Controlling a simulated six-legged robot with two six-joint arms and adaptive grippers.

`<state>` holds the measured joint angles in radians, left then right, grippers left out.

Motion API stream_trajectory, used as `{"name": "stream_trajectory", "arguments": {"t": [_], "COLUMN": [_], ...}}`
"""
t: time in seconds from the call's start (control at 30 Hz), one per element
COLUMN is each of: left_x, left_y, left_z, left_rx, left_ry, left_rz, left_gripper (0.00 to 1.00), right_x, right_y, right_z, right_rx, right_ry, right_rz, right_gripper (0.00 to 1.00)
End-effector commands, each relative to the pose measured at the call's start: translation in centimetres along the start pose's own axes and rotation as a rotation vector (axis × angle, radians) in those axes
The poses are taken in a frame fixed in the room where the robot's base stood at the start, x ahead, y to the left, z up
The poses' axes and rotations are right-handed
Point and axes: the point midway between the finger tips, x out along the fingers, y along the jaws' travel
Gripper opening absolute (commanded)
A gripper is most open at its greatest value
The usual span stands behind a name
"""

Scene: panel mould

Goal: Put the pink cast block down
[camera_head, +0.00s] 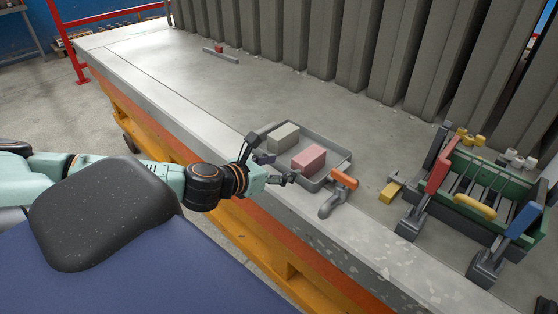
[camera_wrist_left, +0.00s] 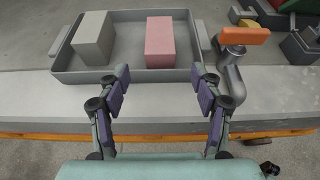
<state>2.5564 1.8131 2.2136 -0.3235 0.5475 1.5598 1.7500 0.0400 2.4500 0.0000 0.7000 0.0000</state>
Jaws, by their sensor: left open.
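The pink cast block (camera_head: 309,158) lies in a shallow grey tray (camera_head: 336,152), in the tray's right part. It also shows in the left wrist view (camera_wrist_left: 160,42), standing clear of the fingers. A grey-beige block (camera_head: 283,137) lies in the same tray to its left; the left wrist view shows it too (camera_wrist_left: 93,38). My left gripper (camera_head: 275,168) is at the tray's near edge. In the left wrist view its two fingers (camera_wrist_left: 160,82) are spread wide with nothing between them, on the near side of the pink block. My right gripper does not show.
A grey clamp with an orange handle (camera_head: 343,180) stands just right of the tray. Further right is a green crate (camera_head: 490,185) with grey clamps with red and blue handles around it. Tall grey panels (camera_head: 300,45) line the back. The bench left of the tray is largely clear.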

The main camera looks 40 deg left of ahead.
Motion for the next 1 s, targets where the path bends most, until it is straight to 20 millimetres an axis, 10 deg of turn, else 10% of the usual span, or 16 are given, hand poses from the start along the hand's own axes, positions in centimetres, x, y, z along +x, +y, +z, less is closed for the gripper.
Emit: {"name": "stream_trajectory", "arguments": {"t": [0.27, 1.0], "left_x": [-0.6, -7.6], "left_y": [-0.7, -10.6], "left_z": [-1.2, -15.5], "left_rx": [0.185, 1.73], "left_ry": [0.067, 0.407], "left_rz": [-0.036, -0.788], "left_gripper": [0.65, 0.65], "right_x": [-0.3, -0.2], "right_y": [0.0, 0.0], "right_z": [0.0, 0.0], "right_rx": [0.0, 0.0], "right_ry": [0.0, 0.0], "right_rz": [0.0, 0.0], "right_gripper": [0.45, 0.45]}}
